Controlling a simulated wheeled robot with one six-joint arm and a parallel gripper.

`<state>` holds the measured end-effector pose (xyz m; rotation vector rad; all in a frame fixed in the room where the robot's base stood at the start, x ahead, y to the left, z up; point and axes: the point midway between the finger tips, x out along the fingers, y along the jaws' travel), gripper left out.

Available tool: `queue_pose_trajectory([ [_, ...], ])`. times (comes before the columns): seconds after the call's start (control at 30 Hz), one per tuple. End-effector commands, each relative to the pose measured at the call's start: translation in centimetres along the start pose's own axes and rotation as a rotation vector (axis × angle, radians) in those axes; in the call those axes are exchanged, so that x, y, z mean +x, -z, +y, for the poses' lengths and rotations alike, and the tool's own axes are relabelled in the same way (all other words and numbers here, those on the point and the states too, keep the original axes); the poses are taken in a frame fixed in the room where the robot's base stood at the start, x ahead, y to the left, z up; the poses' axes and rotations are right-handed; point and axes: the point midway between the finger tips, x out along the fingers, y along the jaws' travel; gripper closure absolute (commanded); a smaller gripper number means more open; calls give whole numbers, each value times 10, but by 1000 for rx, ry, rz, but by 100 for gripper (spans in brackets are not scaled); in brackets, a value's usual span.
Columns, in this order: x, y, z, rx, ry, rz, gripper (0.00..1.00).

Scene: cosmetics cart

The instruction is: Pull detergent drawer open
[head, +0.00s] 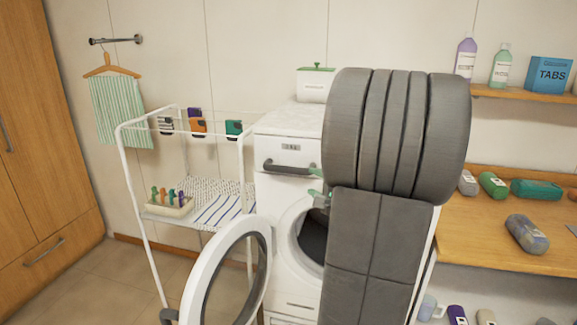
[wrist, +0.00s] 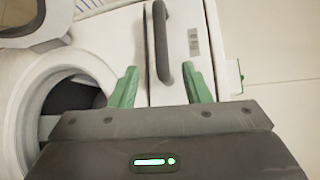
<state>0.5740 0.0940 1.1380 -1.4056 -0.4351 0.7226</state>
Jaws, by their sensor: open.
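The white washing machine (head: 293,187) has its detergent drawer (head: 266,154) at the top of its front, looking flush and shut. A dark bar handle (head: 280,167) runs across the drawer. In the wrist view the drawer front (wrist: 187,25) is turned sideways and the handle (wrist: 161,45) runs vertically. My gripper (head: 317,186) is at the handle's right end in the head view. Its green fingers are open and empty in the wrist view (wrist: 165,88), one to each side of the handle's near end. I cannot tell whether they touch it.
The washer's round door (head: 264,243) hangs open below the drawer, to the left. A white drying rack (head: 125,170) stands left of the washer. A wooden shelf (head: 478,215) with several bottles is on the right. My arm hides the washer's right side.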

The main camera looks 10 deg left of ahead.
Motion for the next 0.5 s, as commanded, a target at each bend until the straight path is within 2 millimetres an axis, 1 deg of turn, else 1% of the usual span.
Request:
queue_pose_trajectory([
  [0.07, 3, 0, 0, 0, 0, -1, 57],
  [0.17, 13, 0, -1, 2, 0, -2, 57],
  [0.27, 30, -1, -1, 1, -2, -4, 57],
  [0.5, 79, -1, -2, 2, -2, -3, 57],
])
